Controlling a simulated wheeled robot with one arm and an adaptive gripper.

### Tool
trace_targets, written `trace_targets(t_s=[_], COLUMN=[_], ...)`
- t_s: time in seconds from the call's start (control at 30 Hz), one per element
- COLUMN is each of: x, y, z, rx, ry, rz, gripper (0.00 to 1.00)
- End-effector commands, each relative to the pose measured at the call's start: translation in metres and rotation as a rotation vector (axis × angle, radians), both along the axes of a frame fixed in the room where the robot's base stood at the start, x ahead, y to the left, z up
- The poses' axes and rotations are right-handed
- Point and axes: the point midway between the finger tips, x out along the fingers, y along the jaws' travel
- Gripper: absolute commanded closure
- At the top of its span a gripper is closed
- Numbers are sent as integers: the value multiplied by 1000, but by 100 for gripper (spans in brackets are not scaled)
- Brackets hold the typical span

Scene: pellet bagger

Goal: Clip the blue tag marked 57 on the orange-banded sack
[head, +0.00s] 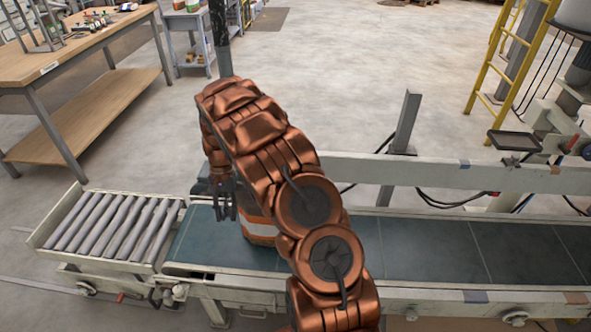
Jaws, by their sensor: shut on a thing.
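The orange-banded sack (262,233) stands on the dark belt, mostly hidden behind my copper-coloured arm. Its lower part shows, with an orange band and pale stripes. My gripper (225,213) has dark fingers pointing down at the sack's left side, over the belt near its left end. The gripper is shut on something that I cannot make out. I cannot tell whether the fingers touch the sack. I cannot make out a blue tag marked 57, and no number is readable.
The conveyor belt (425,248) runs right with a pale rail behind it and is clear there. A roller section (110,226) adjoins its left end. A wooden workbench (75,50) with small items stands at upper left. A grey post (403,125) rises behind the belt.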

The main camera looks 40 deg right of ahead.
Motion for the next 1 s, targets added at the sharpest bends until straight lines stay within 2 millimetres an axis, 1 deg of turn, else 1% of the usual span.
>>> trace_targets(t_s=[0.03, 0.2, 0.27, 0.3, 0.47, 0.5, 0.6, 0.7, 0.8, 0.9, 1.0], x=[1, 0, -2, -4, -14, -18, -28, -37, -44, -49, -52], y=[-17, -69, -87, -99, -146, -158, -183, -205, -222, -232, -237], z=[1, 15, 21, 26, 40, 43, 53, 59, 66, 71, 73], rx=[2, 3, 2, 3, 2, 1, 4, 2, 0, 0, 0], ry=[-4, -2, -2, -3, -4, -5, -2, 0, -4, -4, -1], rz=[-106, -474, -599, -684, -1011, -1092, -1282, -1440, -1562, -1641, -1682], gripper=[100, 100, 100, 100, 100, 100, 100, 100, 100, 100, 100])
